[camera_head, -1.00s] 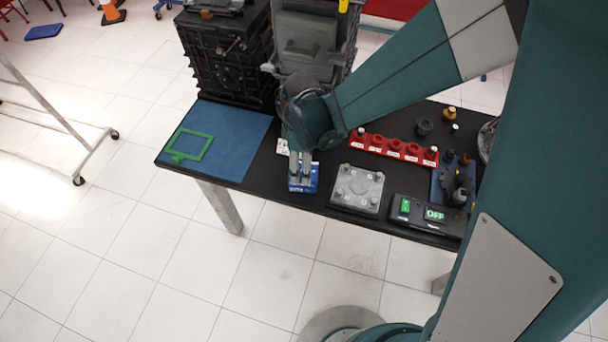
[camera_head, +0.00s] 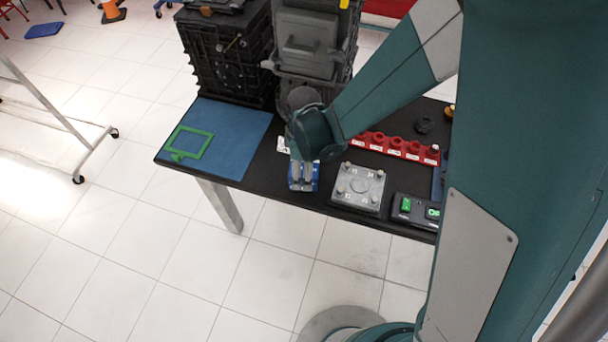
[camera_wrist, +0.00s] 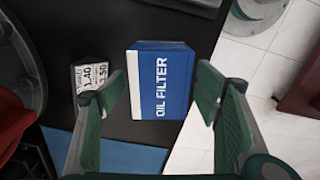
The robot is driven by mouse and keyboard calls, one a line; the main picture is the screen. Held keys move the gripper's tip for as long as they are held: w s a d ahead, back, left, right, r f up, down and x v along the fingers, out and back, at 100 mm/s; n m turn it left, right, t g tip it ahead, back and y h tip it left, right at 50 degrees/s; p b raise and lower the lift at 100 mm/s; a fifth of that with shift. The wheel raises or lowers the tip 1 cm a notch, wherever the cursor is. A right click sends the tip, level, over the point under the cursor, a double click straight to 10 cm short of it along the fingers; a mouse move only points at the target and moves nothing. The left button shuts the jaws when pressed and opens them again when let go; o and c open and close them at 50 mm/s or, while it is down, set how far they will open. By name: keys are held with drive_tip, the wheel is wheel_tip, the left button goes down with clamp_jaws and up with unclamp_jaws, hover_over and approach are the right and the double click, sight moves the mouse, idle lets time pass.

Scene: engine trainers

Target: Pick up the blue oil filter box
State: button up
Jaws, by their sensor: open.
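The blue oil filter box (camera_wrist: 160,82) has a white "OIL FILTER" label and stands on the black table near its front edge. In the head view the box (camera_head: 311,184) is partly hidden by my gripper (camera_head: 301,178), which is right over it. In the wrist view my gripper (camera_wrist: 165,105) is open, with one green-padded finger on each side of the box. I see gaps between the fingers and the box. I cannot tell exactly how far the fingertips reach down its sides.
A white number card (camera_wrist: 92,76) lies beside the box. A grey plate with knobs (camera_head: 358,188) and a switch box (camera_head: 412,208) are to the right, a red tray (camera_head: 405,149) behind. A blue mat (camera_head: 236,123) with a green frame (camera_head: 206,146) lies left. Black engine blocks (camera_head: 228,62) stand behind.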

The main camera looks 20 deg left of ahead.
drive_tip(key=shift+c, duration=0.5)
drive_tip(key=c, duration=1)
drive_tip(key=shift+r, duration=0.25)
drive_tip(key=shift+c, duration=0.2)
drive_tip(key=shift+r+p, duration=0.75)
drive_tip(key=shift+r, duration=4.05)
